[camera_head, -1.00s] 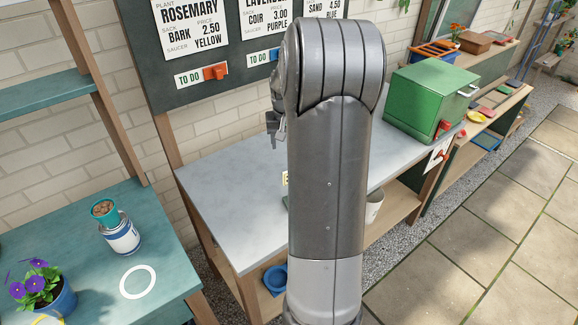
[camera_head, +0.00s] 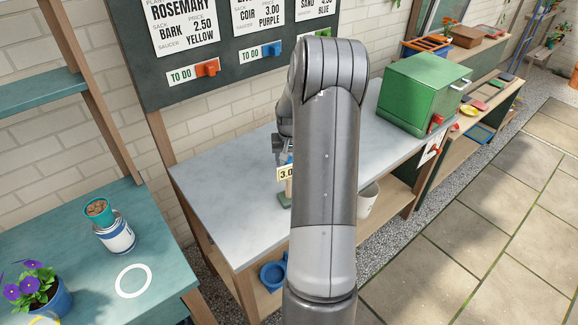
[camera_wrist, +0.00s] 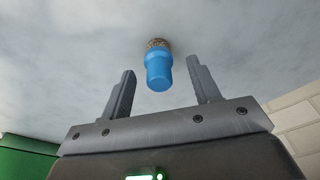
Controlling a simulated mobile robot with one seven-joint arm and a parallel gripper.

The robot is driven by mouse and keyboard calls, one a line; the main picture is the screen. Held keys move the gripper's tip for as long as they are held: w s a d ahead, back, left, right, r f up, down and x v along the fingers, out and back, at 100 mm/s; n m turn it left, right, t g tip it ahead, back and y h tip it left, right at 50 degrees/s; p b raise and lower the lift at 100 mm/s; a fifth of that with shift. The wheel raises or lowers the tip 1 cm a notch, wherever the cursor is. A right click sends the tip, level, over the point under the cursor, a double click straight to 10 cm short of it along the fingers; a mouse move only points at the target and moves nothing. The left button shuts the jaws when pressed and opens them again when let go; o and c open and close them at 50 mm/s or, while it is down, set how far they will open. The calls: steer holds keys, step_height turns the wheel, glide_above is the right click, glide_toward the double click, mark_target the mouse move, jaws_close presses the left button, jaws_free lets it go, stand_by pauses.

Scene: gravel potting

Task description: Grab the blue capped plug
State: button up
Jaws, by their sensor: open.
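The blue capped plug (camera_wrist: 158,72) shows in the wrist view, a blue cylinder with a speckled brown end against the grey worktop. It lies in line with the gap between my fingers. My gripper (camera_wrist: 161,66) is open, one finger on each side of the plug in the picture; I see no contact. In the head view my gripper (camera_head: 277,148) is over the grey worktop (camera_head: 230,180), partly hidden by my arm. A small bit of blue (camera_head: 290,159) shows just by it, likely the plug, mostly hidden.
A price tag on a small stand (camera_head: 286,173) is close to my gripper. A green box (camera_head: 420,95) stands at the worktop's right end. The worktop's left part is clear. A board (camera_head: 200,90) with signs and red and blue pieces is on the wall behind.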

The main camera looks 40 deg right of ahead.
step_height(320, 180, down, 2)
steer(key=shift+w+d+f, duration=0.1)
steer(key=shift+w+f, duration=0.05)
steer(key=shift+f, duration=0.1)
steer(key=shift+c, duration=0.3)
steer(key=c, duration=1)
steer(key=shift+r, duration=0.15)
